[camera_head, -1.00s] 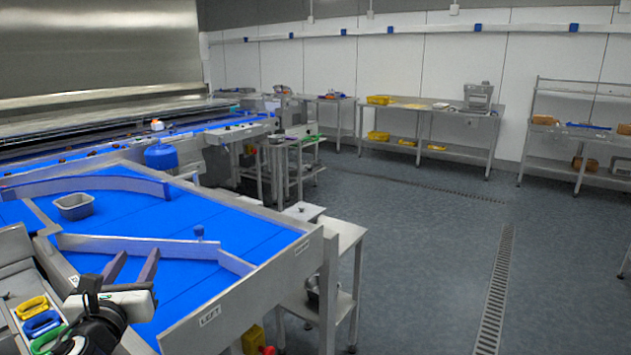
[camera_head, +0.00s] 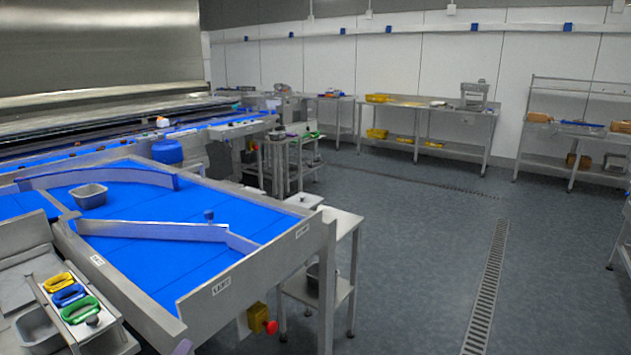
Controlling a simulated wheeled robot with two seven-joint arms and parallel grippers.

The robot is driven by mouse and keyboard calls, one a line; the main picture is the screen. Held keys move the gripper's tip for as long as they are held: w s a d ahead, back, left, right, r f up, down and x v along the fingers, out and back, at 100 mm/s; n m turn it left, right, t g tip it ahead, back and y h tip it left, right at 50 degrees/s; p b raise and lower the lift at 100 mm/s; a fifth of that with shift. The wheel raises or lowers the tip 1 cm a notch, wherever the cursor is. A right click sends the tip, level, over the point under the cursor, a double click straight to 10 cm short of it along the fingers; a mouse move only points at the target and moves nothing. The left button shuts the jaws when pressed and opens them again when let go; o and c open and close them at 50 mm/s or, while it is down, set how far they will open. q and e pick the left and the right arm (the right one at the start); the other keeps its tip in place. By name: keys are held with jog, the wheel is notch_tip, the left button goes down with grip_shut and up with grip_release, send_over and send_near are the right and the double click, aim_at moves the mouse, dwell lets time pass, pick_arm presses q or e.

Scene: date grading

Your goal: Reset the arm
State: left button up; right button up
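Neither of my grippers shows clearly in the head view now. A small purple-grey tip at the bottom edge, just right of the table's near corner, may be part of my arm, but too little of it shows to tell. The blue sorting table (camera_head: 150,262) fills the left side, with nothing of mine over it. A grey metal pan (camera_head: 89,196) stands on its blue surface near the far left.
A tool rack with yellow, blue and green handles (camera_head: 80,310) sits at the lower left. A red emergency knob (camera_head: 271,327) juts from a yellow box below the table's front wall. A small steel side table (camera_head: 340,222) stands right of it. The grey floor (camera_head: 430,255) is open.

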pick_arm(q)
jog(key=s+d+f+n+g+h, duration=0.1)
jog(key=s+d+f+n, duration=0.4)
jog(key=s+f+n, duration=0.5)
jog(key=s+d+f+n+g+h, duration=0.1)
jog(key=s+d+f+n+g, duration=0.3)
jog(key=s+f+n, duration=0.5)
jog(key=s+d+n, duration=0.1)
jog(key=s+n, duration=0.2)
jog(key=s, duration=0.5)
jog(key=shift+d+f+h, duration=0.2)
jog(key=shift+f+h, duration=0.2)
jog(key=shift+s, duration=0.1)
